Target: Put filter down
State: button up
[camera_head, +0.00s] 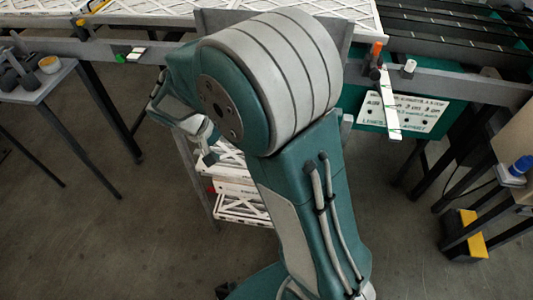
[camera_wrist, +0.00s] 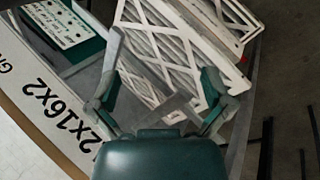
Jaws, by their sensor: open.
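White lattice-faced filters (camera_wrist: 165,50) lie in the upper middle of the wrist view, close together and overlapping. White filters (camera_head: 240,208) also show stacked low behind my arm in the head view, partly hidden by it. My gripper (camera_wrist: 150,78) is open, with its fingers spread in front of the lattice faces. I see nothing held between them. Whether a finger touches a filter I cannot tell. In the head view my gripper (camera_head: 207,145) is at the left of my arm, partly hidden by it. A large white printed panel (camera_wrist: 45,110) with "2x16x2" fills the wrist view's left.
More white filters (camera_head: 135,10) lie on the raised grey frame at the back. A small grey table (camera_head: 30,90) stands at left. A sign board (camera_head: 405,112) and a yellow-black box (camera_head: 465,235) are at right. Bare floor (camera_head: 100,220) lies at lower left.

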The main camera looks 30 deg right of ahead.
jog(key=s+d+r+t+y, duration=0.2)
jog(key=s+r+t+y, duration=0.4)
jog(key=s+r, duration=0.8)
jog(key=s+t, duration=0.1)
jog(key=s, duration=0.1)
jog(key=shift+s+d+r+n, duration=0.2)
jog(key=shift+s+d+n, duration=0.05)
jog(key=shift+s+n, duration=0.15)
